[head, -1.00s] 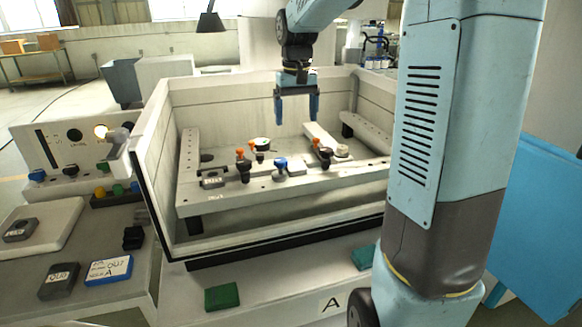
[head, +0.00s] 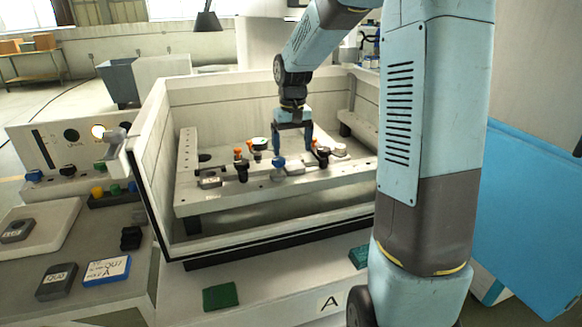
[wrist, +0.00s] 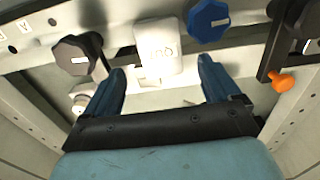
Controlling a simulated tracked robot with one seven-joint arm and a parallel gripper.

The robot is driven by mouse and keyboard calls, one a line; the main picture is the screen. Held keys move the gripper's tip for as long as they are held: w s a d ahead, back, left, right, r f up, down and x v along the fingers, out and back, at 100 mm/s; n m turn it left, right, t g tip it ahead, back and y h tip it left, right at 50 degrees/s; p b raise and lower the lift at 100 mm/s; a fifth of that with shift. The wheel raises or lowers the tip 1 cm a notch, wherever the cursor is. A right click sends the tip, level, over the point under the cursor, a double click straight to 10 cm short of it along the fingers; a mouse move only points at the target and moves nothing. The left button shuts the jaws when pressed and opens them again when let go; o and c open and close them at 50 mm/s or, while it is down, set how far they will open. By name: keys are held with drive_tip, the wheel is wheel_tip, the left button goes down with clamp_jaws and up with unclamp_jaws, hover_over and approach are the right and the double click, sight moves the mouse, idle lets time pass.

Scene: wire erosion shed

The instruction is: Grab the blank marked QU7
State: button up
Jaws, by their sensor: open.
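My gripper (head: 292,152) is open and empty, low over the slotted fixture plate in the tank. In the wrist view its fingers (wrist: 162,70) point at a pale block (wrist: 158,46) that lies between and just beyond the tips. Another grey marked blank (head: 209,182) sits at the plate's left end. A blue-edged card (head: 107,270) on the left bench bears upside-down writing that seems to include QU7.
A blue knob (wrist: 208,20) and a black knob (wrist: 77,55) flank the pale block closely. An orange-tipped clamp (wrist: 284,82) stands to the right. The tank walls (head: 140,190) surround the plate. A dark marked blank (head: 56,282) lies on the left bench.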

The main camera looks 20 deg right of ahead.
sight(292, 163)
drive_tip(key=f, duration=0.3)
drive_tip(key=shift+s+a+f, duration=0.1)
drive_tip(key=shift+s+f, duration=0.2)
drive_tip(key=shift+s, duration=0.05)
drive_tip(key=shift+f, duration=0.55)
clamp_jaws()
